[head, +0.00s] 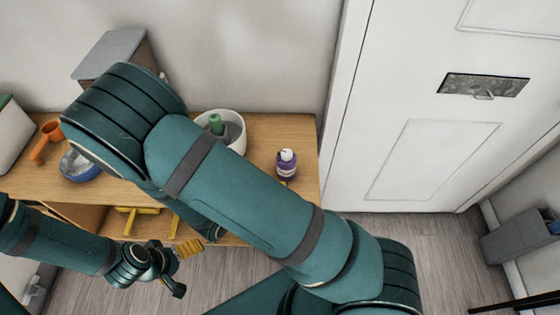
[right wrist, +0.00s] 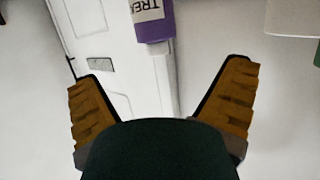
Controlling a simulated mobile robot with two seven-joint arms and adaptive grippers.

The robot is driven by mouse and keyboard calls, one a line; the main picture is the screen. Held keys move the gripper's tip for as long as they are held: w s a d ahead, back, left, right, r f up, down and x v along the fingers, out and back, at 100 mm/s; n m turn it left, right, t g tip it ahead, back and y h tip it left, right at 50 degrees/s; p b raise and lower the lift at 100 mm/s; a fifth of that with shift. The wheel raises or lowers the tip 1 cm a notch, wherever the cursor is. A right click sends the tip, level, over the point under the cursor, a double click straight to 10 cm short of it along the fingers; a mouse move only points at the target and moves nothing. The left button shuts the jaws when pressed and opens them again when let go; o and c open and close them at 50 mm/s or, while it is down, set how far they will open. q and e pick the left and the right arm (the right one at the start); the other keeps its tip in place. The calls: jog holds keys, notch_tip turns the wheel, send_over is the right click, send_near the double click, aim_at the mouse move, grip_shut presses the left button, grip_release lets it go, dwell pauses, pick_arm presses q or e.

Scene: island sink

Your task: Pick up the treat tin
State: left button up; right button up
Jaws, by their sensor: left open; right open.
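The treat tin (head: 286,164) is a small purple container with a white label and a pale top, upright near the right end of the wooden counter. In the right wrist view the tin (right wrist: 153,24) shows at the top edge, cut off, with part of its lettering visible. My right gripper (right wrist: 163,95) is open and empty, its brown ridged fingers spread wide; the tin lies ahead, roughly between them, apart from them. In the head view that gripper is hidden behind my arm. My left gripper (head: 184,268) is open and empty, low in front of the counter.
A white pot (head: 236,134) with a green item stands left of the tin. A blue bowl (head: 80,166), an orange item (head: 45,143) and a grey box (head: 110,52) are further left. Yellow items (head: 140,222) are below the counter (head: 258,182). A white door (head: 430,150) stands right.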

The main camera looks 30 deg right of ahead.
aim_at(283, 159)
jog(key=b+x, duration=0.1)
jog(key=x, duration=0.5)
jog(key=shift+d+f, duration=0.2)
jog(key=b+x, duration=0.1)
jog(key=x, duration=0.3)
jog(key=shift+d+f, duration=0.3)
jog(key=shift+d, duration=0.05)
jog(key=shift+w+d+b, duration=0.1)
jog(key=shift+d+b, duration=0.2)
jog(key=c, duration=1.5)
